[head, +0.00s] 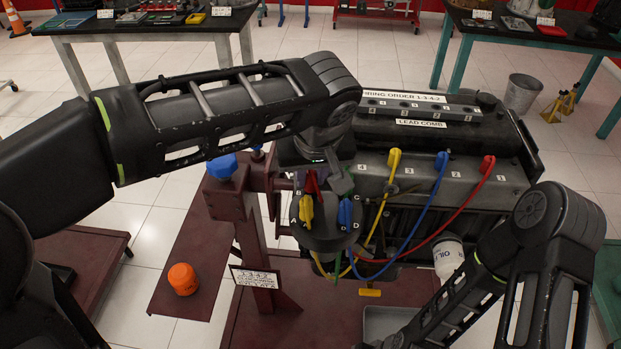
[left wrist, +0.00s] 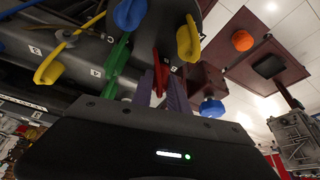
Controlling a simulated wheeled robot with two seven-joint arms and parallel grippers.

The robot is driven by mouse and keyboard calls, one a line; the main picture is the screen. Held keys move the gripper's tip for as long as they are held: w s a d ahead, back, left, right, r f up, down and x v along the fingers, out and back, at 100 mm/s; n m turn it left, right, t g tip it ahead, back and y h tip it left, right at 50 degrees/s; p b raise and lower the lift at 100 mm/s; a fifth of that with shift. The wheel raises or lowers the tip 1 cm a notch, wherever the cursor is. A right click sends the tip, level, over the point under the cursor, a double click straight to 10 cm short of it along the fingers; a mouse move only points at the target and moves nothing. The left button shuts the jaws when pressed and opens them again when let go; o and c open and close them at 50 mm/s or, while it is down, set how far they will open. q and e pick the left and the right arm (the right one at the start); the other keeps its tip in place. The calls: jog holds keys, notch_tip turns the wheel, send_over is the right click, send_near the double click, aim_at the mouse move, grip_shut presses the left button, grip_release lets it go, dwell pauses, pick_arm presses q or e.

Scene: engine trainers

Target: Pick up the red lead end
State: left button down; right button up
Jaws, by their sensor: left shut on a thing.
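A red lead end (head: 312,183) stands on top of the round black distributor cap (head: 324,236), near the letter B. My left gripper (head: 335,178) reaches over the cap from above. In the left wrist view the gripper (left wrist: 161,84) is shut on the red lead end (left wrist: 156,68), which shows between its two fingers. The end still appears to be at the cap; whether it is seated is unclear. A second red end (head: 487,165) of the red lead sits on the engine at the right. My right arm shows at lower right, its gripper out of frame.
Yellow (head: 306,211) and blue (head: 345,213) lead ends stand on the cap close to my left gripper. A green lead end (left wrist: 116,62) is beside the fingers. Yellow, blue and red leads loop to the engine. An orange cap (head: 183,279) lies on the stand's base.

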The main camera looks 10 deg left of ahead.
aim_at(311, 173)
pick_arm(q)
jog(key=shift+r, duration=0.55)
notch_tip(311, 173, up, 6)
jog(key=shift+r, duration=0.25)
jog(key=shift+r+p, duration=0.6)
jog(key=shift+r, duration=0.25)
jog(key=shift+r+p, duration=0.45)
jog(key=shift+f, duration=0.1)
